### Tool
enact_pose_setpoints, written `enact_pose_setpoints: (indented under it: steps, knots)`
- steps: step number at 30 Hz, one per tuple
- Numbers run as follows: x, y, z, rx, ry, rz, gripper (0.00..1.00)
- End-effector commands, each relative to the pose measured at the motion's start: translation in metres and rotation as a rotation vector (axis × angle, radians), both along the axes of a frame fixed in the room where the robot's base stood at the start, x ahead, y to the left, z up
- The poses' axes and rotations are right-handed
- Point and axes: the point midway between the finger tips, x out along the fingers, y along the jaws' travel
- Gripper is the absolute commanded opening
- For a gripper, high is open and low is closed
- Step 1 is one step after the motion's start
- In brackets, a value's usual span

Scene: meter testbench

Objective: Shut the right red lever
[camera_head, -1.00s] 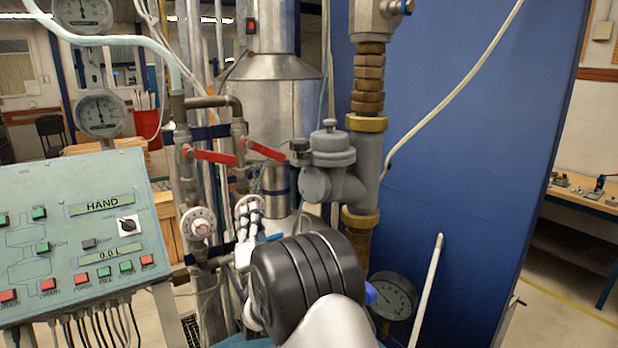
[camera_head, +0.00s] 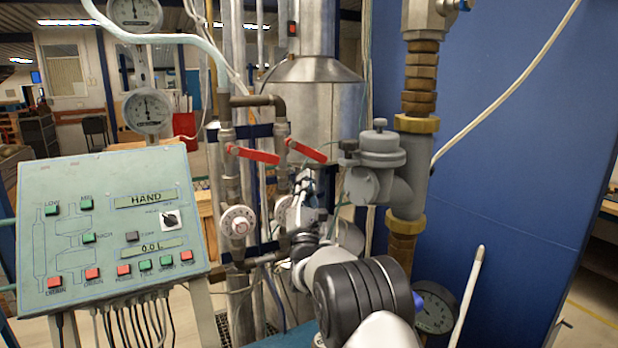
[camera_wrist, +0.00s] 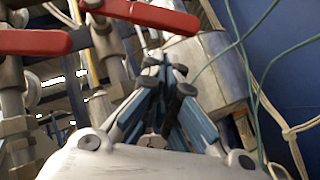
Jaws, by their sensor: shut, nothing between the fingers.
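The right red lever (camera_head: 306,151) sits on the right-hand pipe, slanting down to the right. In the wrist view it is the upper red lever (camera_wrist: 152,15). The left red lever (camera_head: 252,155) is on the neighbouring pipe; in the wrist view it lies at the upper left (camera_wrist: 35,41). My gripper (camera_head: 312,180) is below the right lever, partly hidden by my arm. No contact with a lever is visible.
A grey regulator valve (camera_head: 380,160) on a thick pipe stands close to the right of the right lever. A white dial (camera_head: 238,222) is below the left lever. A control panel (camera_head: 105,232) stands at left, and a blue wall (camera_head: 510,130) at right.

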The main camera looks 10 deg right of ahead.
Motion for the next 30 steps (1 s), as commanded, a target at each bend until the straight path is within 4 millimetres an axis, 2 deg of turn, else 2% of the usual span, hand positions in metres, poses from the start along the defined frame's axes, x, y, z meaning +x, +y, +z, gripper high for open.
enact_pose_setpoints:
  steps: [6, 20, 30]
  knots:
    - [0.003, -0.010, 0.017, 0.000, 0.001, 0.000, 0.00]
    - [0.003, -0.012, 0.019, -0.001, -0.001, 0.001, 0.00]
    - [0.008, -0.027, 0.029, 0.001, -0.001, -0.002, 0.00]
